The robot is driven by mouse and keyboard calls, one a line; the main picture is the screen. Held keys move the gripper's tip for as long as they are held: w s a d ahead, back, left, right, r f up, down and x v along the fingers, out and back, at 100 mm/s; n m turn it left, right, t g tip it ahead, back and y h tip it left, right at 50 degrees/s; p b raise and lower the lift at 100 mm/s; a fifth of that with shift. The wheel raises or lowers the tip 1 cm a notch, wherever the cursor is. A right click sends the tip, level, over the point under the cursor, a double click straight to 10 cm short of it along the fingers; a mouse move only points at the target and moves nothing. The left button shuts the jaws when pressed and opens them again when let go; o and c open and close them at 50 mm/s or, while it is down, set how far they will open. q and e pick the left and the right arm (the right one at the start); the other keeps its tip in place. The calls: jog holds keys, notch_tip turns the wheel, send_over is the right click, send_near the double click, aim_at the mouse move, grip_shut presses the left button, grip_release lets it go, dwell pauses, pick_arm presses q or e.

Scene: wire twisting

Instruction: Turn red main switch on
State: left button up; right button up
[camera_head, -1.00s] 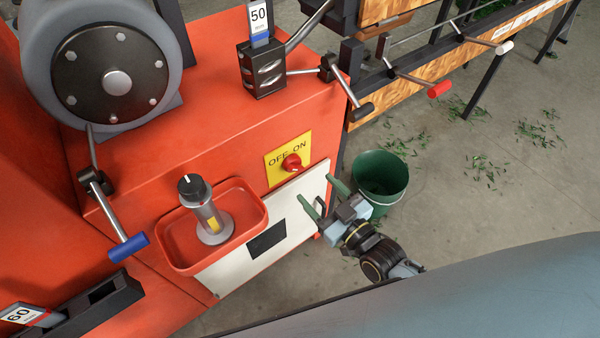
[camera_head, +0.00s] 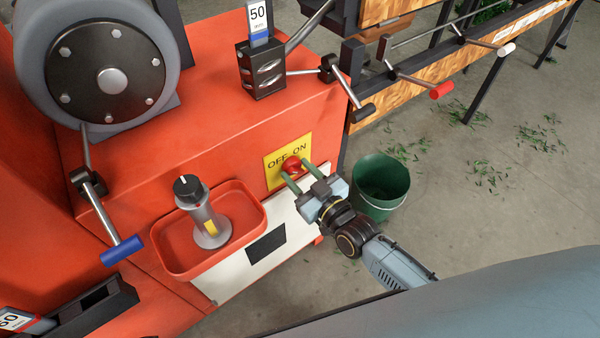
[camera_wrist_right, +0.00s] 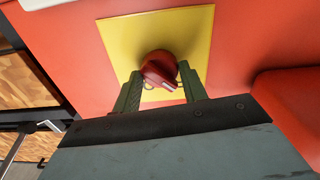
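The red main switch (camera_head: 291,165) is a round knob on a yellow plate (camera_head: 275,172) marked OFF and ON, on the front of the orange machine. My right gripper (camera_head: 297,175) is at the switch, with its two green fingers spread. In the right wrist view the red knob (camera_wrist_right: 159,70) sits between the fingertips of the gripper (camera_wrist_right: 160,84), with one finger on each side. The knob's pale mark points down and to the right there. I cannot tell whether the fingers touch the knob. My left gripper is not in view.
An orange tray (camera_head: 165,250) holding a grey, black-capped tool (camera_head: 207,215) juts out left of the switch. A green bucket (camera_head: 381,188) stands on the floor to the right of my right gripper. Levers with blue (camera_head: 124,251), black and red handles stick out nearby.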

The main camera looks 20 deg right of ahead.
jog(key=c, duration=0.4)
